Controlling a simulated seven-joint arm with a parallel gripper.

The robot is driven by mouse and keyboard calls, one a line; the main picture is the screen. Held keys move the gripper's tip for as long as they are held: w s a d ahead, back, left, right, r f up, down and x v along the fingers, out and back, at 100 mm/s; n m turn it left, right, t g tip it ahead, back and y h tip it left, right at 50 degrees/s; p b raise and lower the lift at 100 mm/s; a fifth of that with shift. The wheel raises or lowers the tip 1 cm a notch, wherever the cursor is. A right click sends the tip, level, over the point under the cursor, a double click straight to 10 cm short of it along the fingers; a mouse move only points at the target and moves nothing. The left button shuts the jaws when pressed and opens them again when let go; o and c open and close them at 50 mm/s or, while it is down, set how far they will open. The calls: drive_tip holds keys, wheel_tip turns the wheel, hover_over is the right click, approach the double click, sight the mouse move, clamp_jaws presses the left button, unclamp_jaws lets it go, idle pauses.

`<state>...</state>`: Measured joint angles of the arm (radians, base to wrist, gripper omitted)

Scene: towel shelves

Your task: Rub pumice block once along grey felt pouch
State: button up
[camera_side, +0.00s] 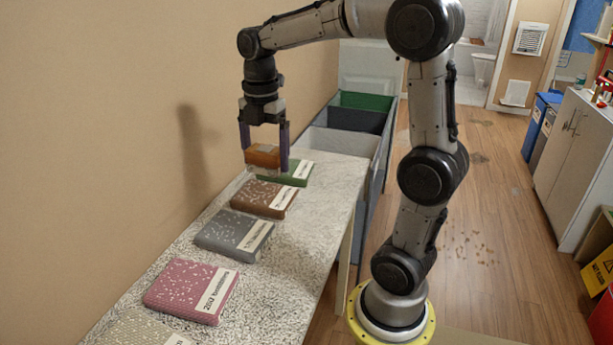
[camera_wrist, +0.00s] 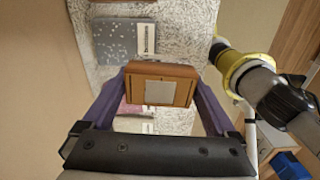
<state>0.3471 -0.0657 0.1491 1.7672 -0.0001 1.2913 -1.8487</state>
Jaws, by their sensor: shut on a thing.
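My gripper (camera_side: 264,160) hangs above the far end of the speckled table, fingers pointing down. It is shut on an orange-brown block, taken as the pumice block (camera_side: 262,154), held clear of the table. In the wrist view the block (camera_wrist: 158,86) sits between both purple fingers and shows a light grey square on its face. The grey felt pouch (camera_side: 236,234) lies flat on the table with a white label. In the side picture it is below and nearer the camera than my gripper. It also shows at the top of the wrist view (camera_wrist: 122,42), apart from the block.
A brown pouch (camera_side: 263,200) and a green one (camera_side: 290,176) lie beyond the grey pouch. A pink pouch (camera_side: 185,287) and a beige one (camera_side: 135,332) lie nearer. A wall runs along the table's left. Open bins (camera_side: 343,143) stand past the table's far end.

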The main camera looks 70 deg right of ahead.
hover_over(243, 231)
drive_tip(key=w+d, duration=0.2)
wheel_tip(243, 231, down, 3)
drive_tip(key=w+f, duration=0.3)
drive_tip(key=w, duration=0.1)
drive_tip(key=shift+n, duration=0.5)
drive_tip(key=shift+w+a+f, duration=0.15)
drive_tip(key=shift+a+f, duration=0.15)
drive_tip(key=shift+f, duration=1.75)
drive_tip(key=shift+w+a+f, duration=0.15)
drive_tip(key=shift+a+f, duration=0.2)
drive_tip(key=shift+f, duration=1.7)
drive_tip(key=shift+w+a+f, duration=0.15)
drive_tip(key=shift+a+f, duration=0.15)
drive_tip(key=shift+f, duration=1.75)
drive_tip(key=shift+s, duration=0.3)
drive_tip(key=shift+c, duration=0.6)
drive_tip(key=shift+s+a, duration=0.1)
drive_tip(key=shift+s, duration=3.15)
wheel_tip(243, 231, up, 8)
